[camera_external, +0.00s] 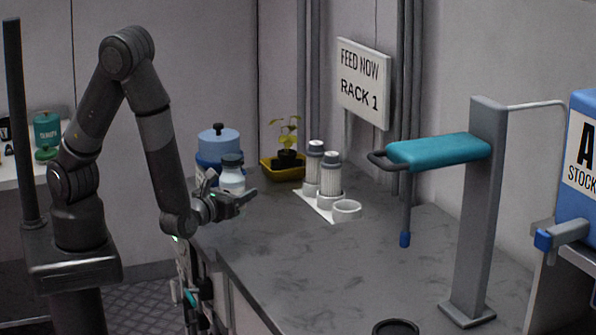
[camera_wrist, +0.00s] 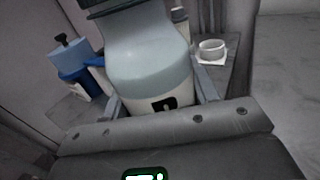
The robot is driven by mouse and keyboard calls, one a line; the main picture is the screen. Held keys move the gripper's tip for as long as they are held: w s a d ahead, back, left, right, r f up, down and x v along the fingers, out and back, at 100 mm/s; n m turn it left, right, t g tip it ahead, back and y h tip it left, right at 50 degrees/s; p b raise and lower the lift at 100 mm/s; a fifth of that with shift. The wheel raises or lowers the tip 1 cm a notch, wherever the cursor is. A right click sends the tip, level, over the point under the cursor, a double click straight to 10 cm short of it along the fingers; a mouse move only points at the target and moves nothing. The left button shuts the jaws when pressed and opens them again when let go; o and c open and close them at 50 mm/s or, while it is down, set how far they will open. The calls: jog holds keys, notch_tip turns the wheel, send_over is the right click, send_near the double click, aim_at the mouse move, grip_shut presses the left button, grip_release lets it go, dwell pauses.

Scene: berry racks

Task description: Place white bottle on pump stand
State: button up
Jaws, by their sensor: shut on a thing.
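A white bottle (camera_external: 232,177) with a grey-blue top is between the fingers of my gripper (camera_external: 229,191), near the counter's left edge. In the wrist view the bottle (camera_wrist: 152,75) fills the middle, with a dark mark low on its side; my gripper (camera_wrist: 160,98) is shut on it, a finger at each side. I cannot tell whether its base touches the counter. A grey post stand (camera_external: 480,210) with a teal arm (camera_external: 440,151) and a thin tube stands on the right of the counter. No label shows which thing is the pump stand.
A blue container (camera_external: 217,143) and a yellow-potted plant (camera_external: 284,166) stand behind. Two white ribbed cylinders and an empty white ring (camera_external: 346,209) sit on a white base. A dark ring (camera_external: 395,328) lies at the front. The middle of the counter (camera_external: 300,265) is clear.

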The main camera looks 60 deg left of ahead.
aim_at(228, 191)
jog(key=shift+s+d+r, duration=0.85)
jog(key=shift+s+d, duration=0.05)
jog(key=shift+d, duration=0.1)
jog(key=shift+r, duration=0.15)
jog(key=w+r+m+t+h, duration=0.1)
jog(key=w+r+h, duration=0.15)
jog(key=r, duration=0.45)
jog(key=w+a+r+m+h, duration=0.1)
jog(key=w+r, duration=0.3)
jog(key=r, duration=0.3)
jog(key=w+r+m+t+h, duration=0.1)
jog(key=w+r+h, duration=0.1)
jog(key=w+r, duration=0.35)
jog(key=w+a+r+m+h, duration=0.3)
jog(key=w+a+r, duration=0.1)
jog(key=a+r, duration=0.9)
jog(key=a, duration=0.3)
jog(key=shift+w+a+r+t, duration=0.15)
jog(key=shift+w+a+t, duration=0.05)
jog(key=shift+a+t, duration=0.15)
jog(key=shift+h, duration=0.25)
